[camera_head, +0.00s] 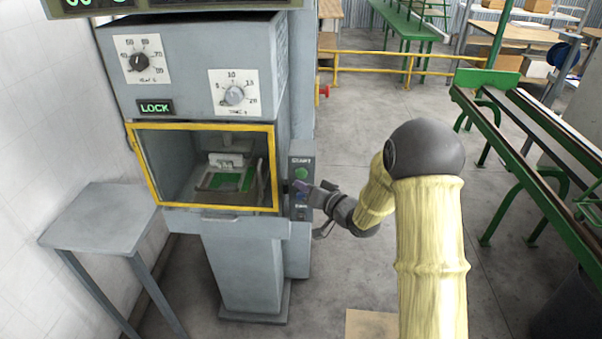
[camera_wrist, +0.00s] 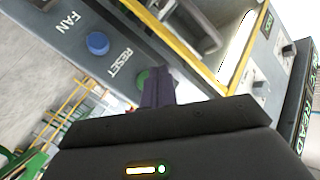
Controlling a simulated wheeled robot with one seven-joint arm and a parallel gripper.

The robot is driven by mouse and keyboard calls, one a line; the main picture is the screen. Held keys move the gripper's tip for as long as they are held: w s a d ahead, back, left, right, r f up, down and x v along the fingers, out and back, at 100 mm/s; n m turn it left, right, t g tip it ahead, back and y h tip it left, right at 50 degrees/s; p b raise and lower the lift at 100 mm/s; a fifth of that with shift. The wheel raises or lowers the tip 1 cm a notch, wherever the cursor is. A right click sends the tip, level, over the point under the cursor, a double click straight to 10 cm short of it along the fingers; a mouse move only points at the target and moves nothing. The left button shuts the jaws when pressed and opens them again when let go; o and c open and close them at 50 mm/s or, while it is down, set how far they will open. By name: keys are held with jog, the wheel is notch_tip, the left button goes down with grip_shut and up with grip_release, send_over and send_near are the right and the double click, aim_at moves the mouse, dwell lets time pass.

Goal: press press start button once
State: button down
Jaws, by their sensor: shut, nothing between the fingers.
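The control panel (camera_head: 302,160) is on the right side of the grey machine, with START printed at its top. The green start button (camera_head: 301,173) sits under that word. A blue button (camera_wrist: 97,43) is further along the panel, with RESET and FAN printed nearby. My gripper (camera_head: 296,186) is shut and empty, reaching the panel from the right, just below the green button. In the wrist view its dark fingers cover part of the green button (camera_wrist: 142,79) and hide the START label. I cannot tell whether the fingertips touch the button.
The machine's yellow-framed window (camera_head: 275,165) is left of the panel, with a green piece inside. A lit LOCK sign (camera_head: 155,107) and two dials are above it. A grey side table (camera_head: 95,215) stands at left. Green rails (camera_head: 530,140) stand at right. Floor between is open.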

aim_at(296, 175)
jog(key=shift+w, duration=0.7)
jog(key=shift+w+d, duration=0.1)
dwell(1.5)
jog(key=shift+w, duration=0.3)
jog(key=shift+w+p, duration=0.3)
jog(key=shift+w, duration=0.2)
dwell(0.8)
jog(key=shift+s, duration=0.95)
jog(key=s+b, duration=0.1)
jog(key=s, duration=0.4)
jog(key=shift+b, duration=0.35)
